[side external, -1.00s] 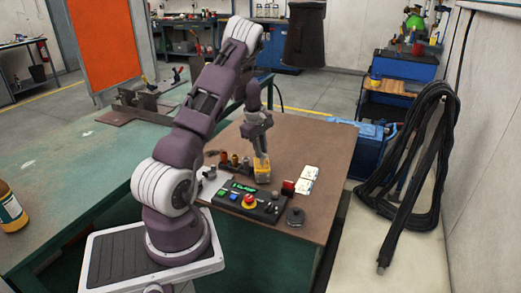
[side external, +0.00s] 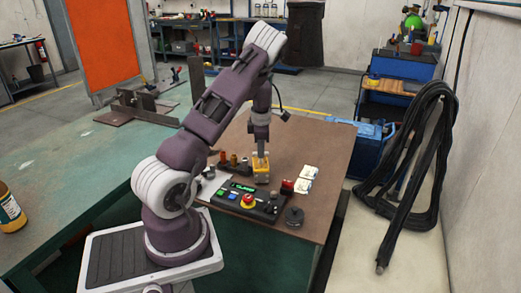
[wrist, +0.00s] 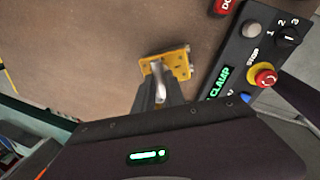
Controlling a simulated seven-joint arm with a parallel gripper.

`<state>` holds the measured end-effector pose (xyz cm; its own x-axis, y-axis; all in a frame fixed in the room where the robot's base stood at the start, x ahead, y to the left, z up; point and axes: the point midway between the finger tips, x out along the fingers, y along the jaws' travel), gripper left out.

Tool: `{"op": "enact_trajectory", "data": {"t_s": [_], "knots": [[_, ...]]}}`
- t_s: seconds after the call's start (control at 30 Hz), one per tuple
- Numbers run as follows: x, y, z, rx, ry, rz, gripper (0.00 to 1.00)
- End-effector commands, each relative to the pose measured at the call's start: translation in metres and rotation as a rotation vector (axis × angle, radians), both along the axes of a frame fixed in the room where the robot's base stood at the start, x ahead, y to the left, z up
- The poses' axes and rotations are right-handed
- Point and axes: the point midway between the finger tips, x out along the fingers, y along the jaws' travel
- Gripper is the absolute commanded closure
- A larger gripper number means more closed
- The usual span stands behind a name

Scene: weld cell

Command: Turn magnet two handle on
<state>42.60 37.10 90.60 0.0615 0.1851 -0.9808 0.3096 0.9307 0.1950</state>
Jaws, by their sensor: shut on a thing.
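A small yellow magnet block (side external: 261,176) sits on the brown tabletop, behind the black control box. In the wrist view, the yellow block (wrist: 178,66) has a grey metal handle (wrist: 161,84) on it. My gripper (side external: 261,156) is directly above the block, pointing down. In the wrist view, the fingers of my gripper (wrist: 158,92) are closed around the handle, and they partly hide it. I cannot read any number on the block, and I cannot tell the handle's on or off setting.
The control box (side external: 232,203) has a green CLAMP display, a red stop button (wrist: 265,77) and a numbered dial (wrist: 289,37). A red block (side external: 287,186), white cards (side external: 306,178) and a dark round piece (side external: 294,217) lie to the right.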

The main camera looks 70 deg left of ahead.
Motion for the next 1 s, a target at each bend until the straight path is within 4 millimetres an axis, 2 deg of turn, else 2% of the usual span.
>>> {"op": "enact_trajectory", "data": {"t_s": [0.7, 0.73, 0.8, 1.0], "knots": [[0.0016, 0.0001, 0.0003, 0.001, -0.002, 0.066, 1.0], [0.0016, 0.0001, 0.0003, 0.001, -0.002, 0.066, 0.79], [0.0014, 0.0001, 0.0003, 0.0, -0.002, 0.065, 0.65], [0.0009, 0.0001, 0.0002, 0.001, -0.001, 0.065, 0.63]]}}
